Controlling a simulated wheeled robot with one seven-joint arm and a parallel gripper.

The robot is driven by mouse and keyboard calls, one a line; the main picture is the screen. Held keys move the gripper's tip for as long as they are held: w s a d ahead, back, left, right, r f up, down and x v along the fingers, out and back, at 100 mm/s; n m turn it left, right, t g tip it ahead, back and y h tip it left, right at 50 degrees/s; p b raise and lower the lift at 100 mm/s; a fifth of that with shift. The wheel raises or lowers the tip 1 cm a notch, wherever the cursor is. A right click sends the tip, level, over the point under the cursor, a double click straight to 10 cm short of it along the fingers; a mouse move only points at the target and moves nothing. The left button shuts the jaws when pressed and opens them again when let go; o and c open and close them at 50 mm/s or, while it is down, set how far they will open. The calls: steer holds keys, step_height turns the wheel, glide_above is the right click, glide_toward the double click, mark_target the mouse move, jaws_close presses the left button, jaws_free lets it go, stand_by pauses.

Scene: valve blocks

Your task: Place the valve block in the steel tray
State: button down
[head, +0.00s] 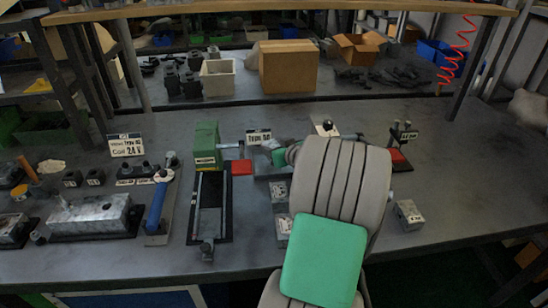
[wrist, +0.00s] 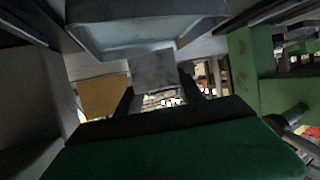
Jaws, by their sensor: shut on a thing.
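In the wrist view, my gripper (wrist: 158,92) has its two dark fingers shut on a small plain grey block (wrist: 154,70), which I take to be the valve block. In the head view my arm hides most of the gripper and the held block. A grey, rimmed metal form (wrist: 145,30) fills the top of the wrist view just beyond the block. It may be the steel tray, but I cannot tell, nor whether the block touches it.
A green-headed vise (head: 207,145) stands left of my arm, with a red block (head: 242,167) beside it. A blue-handled tool (head: 157,205) and a metal box (head: 92,215) are further left. A cardboard box (head: 288,67) stands behind. The bench at right is mostly clear.

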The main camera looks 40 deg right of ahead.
steer(key=shift+f, duration=1.85)
steer(key=c, duration=0.7)
jaws_free()
steer(key=shift+s+r, duration=0.2)
steer(key=shift+s, duration=0.05)
steer(key=v, duration=1.1)
steer(key=shift+s+a, duration=0.1)
steer(key=shift+s, duration=0.2)
